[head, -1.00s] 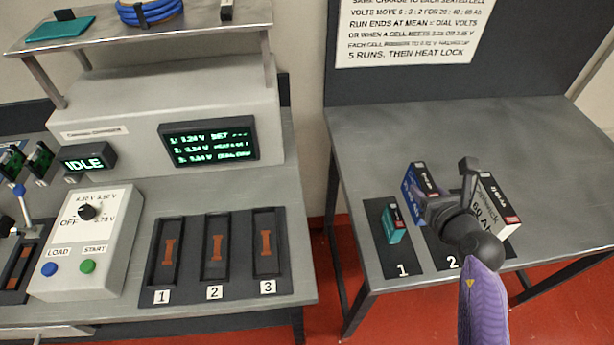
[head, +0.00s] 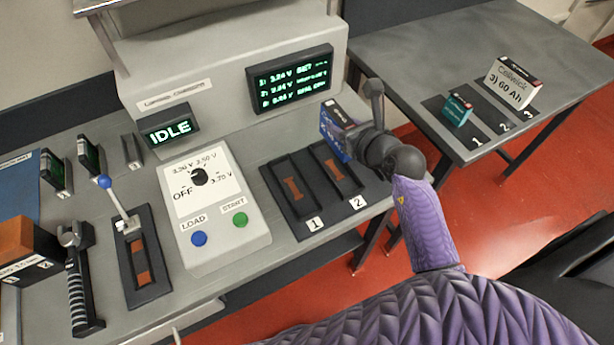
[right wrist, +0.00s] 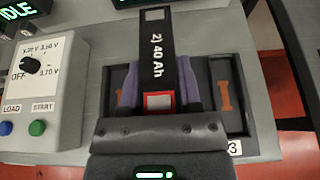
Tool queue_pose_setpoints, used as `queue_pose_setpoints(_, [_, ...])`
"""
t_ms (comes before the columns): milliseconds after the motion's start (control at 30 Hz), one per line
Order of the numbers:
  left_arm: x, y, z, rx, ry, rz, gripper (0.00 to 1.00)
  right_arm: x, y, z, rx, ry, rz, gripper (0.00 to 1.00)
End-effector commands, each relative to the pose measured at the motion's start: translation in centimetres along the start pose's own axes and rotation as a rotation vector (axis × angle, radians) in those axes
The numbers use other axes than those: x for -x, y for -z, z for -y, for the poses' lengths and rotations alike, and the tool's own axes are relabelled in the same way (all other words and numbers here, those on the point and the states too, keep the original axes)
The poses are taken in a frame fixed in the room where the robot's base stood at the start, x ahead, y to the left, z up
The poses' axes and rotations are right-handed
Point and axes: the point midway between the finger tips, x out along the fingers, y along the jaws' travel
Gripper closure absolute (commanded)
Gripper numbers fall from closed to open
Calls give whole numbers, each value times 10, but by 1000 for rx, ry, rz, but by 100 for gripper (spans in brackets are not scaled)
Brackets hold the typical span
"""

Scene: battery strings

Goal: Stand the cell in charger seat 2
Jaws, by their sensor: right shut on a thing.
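My right gripper (head: 368,140) is shut on the blue and black cell (head: 334,132), held upright near the charger seats. In the right wrist view the cell (right wrist: 157,62) reads "2) 40 Ah" and stands between the gripper's fingers (right wrist: 160,95). Charger seat 2 (head: 334,168) is empty in the head view, with an orange strip in its floor; the cell is beyond its upper right end. Seat 1 (head: 291,190) is also empty. Seat 3 (right wrist: 227,95) shows empty in the right wrist view; in the head view the gripper and cell hide it. My left gripper is out of view.
The charger display (head: 290,78) stands behind the seats and the dial box (head: 207,205) to their left. A lever fixture (head: 143,258) is farther left. On the right table (head: 430,60) stand a teal cell (head: 457,110) and a white 60 Ah cell (head: 512,82).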

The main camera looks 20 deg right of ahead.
Motion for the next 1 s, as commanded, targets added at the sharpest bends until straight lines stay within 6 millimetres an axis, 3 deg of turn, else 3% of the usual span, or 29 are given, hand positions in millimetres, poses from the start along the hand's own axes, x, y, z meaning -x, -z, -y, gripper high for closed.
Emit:
queue_pose_setpoints(133, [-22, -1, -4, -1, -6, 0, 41, -16, 40, 0, 0, 0, -5, 100])
queue_pose_setpoints(467, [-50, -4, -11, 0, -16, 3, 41, -36, 87, 0, 1, 1, -3, 100])
queue_pose_setpoints(833, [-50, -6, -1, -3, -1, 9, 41, -37, 90, 0, 0, 1, 0, 100])
queue_pose_setpoints(867, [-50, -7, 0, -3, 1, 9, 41, -36, 90, 0, 0, 0, -3, 50])
queue_pose_setpoints(1000, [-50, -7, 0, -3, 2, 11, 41, -36, 90, 0, -1, 0, -3, 21])
